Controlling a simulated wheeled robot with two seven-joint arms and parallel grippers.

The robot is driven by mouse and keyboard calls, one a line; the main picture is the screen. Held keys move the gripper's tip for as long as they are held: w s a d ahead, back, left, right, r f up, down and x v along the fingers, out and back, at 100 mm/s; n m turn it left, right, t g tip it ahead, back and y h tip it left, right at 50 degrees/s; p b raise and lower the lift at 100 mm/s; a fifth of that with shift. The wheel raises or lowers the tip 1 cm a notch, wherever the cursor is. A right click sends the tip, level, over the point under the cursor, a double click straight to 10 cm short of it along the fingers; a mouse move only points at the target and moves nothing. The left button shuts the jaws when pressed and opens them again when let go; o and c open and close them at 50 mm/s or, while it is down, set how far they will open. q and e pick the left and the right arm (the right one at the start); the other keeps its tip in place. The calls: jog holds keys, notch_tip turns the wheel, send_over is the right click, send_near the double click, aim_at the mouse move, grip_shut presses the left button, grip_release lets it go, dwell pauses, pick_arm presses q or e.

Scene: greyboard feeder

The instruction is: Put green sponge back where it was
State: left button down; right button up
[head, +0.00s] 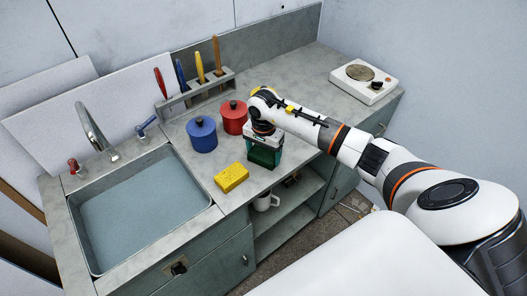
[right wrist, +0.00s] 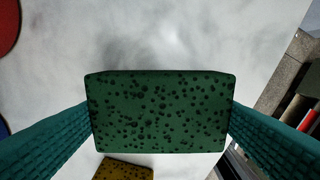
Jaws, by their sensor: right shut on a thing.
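The green sponge (right wrist: 160,112) is a dark green block with black pores, seen in the right wrist view between the two teal finger pads of my right gripper (right wrist: 160,125). In the head view my right gripper (head: 264,158) points down at the front part of the counter, right of the yellow sponge (head: 231,177), and is shut on the green sponge. Its fingers largely hide the sponge there. I cannot tell whether the sponge touches the counter. The yellow sponge also shows at the bottom of the right wrist view (right wrist: 124,171). My left gripper is not in view.
A blue pot (head: 202,135) and a red pot (head: 234,118) stand behind the sponges. A sink (head: 140,212) lies to the left. A rack (head: 200,91) with several upright tools is at the back. A white hotplate (head: 363,82) stands far right. A white mug (head: 266,201) sits below the counter.

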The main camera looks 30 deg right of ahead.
aim_at(263, 154)
jog(key=o, duration=0.8)
jog(key=shift+o, duration=0.2)
jog(key=shift+r, duration=0.25)
notch_tip(263, 154, up, 12)
jog(key=b, duration=0.3)
jog(key=shift+f, duration=0.15)
